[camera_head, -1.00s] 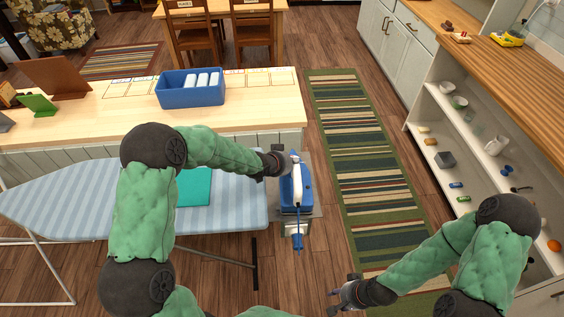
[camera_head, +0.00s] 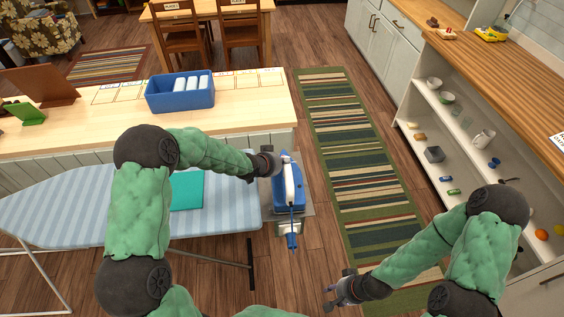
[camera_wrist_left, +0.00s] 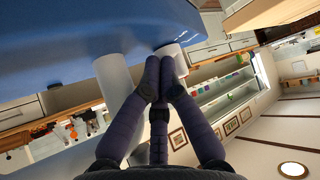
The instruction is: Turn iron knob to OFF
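The blue and white iron (camera_head: 289,190) stands on a grey plate at the right end of the striped ironing board (camera_head: 233,210). My left gripper (camera_head: 277,163) is at the iron's upper left side, its fingertips partly hidden in the head view. In the left wrist view, the fingers (camera_wrist_left: 158,85) meet at their tips, just below a short white cylinder (camera_wrist_left: 172,55) under the iron's blue body (camera_wrist_left: 60,30). I cannot tell whether that cylinder is the knob or whether the fingers touch it. No knob marking is readable. My right gripper (camera_head: 332,295) is open and empty above the floor.
A wooden counter (camera_head: 235,110) with a blue bin (camera_head: 180,104) stands behind the board. A teal cloth (camera_head: 188,192) lies on the board. A striped rug (camera_head: 350,170) covers the floor right of the iron, and shelves (camera_head: 455,130) stand farther right.

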